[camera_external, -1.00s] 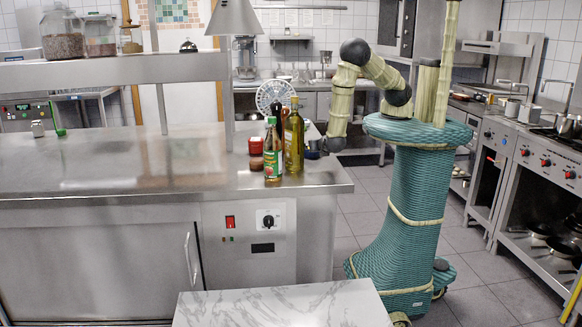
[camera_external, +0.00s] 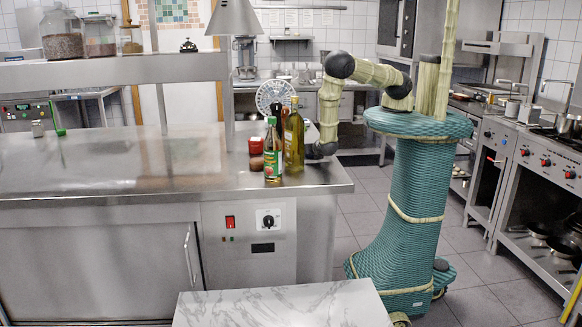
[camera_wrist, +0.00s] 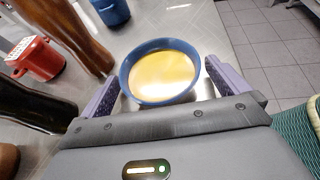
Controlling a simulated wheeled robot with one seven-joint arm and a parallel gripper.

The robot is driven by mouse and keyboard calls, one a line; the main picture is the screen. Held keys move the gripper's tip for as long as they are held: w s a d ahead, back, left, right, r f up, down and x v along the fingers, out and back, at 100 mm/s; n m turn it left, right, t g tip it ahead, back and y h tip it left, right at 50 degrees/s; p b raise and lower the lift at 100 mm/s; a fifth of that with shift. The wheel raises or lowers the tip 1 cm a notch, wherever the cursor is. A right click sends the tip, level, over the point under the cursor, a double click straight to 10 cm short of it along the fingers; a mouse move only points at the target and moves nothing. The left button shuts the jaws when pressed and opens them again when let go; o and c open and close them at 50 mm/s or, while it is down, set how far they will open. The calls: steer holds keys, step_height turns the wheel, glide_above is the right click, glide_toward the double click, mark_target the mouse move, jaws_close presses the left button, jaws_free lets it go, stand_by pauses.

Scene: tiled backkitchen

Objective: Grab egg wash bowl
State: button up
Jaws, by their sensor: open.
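The egg wash bowl (camera_wrist: 160,72) is blue with yellow liquid in it and shows in the wrist view. It stands upright on the steel counter, between the two purple fingers of my gripper (camera_wrist: 157,85). The fingers are open, one on each side of the bowl. I cannot tell whether either one touches it. In the external view my gripper is at the counter's right end, mostly hidden behind the bottles, and the bowl cannot be made out there.
A green-labelled bottle (camera_external: 272,155) and a tall oil bottle (camera_external: 294,140) stand close left of my gripper. A red pot (camera_wrist: 36,58) and a blue pot (camera_wrist: 113,11) are nearby. The counter's edge is close on the right. The counter (camera_external: 120,165) further left is mostly clear.

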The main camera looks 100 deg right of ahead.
steer(key=shift+x, duration=1.05)
steer(key=c, duration=1.2)
steer(key=shift+r, duration=0.15)
steer(key=shift+r+b, duration=0.35)
steer(key=shift+r, duration=0.55)
steer(key=shift+a+r+b, duration=0.35)
steer(key=shift+r+b, duration=0.15)
steer(key=shift+r, duration=0.15)
steer(key=a+b, duration=0.1)
steer(key=a, duration=0.4)
steer(key=s+a+b, duration=0.1)
steer(key=a+b, duration=0.1)
steer(key=a, duration=0.4)
steer(key=s+a+b, duration=0.1)
steer(key=a+b, duration=0.1)
steer(key=a, duration=0.4)
steer(key=shift+a+r, duration=0.1)
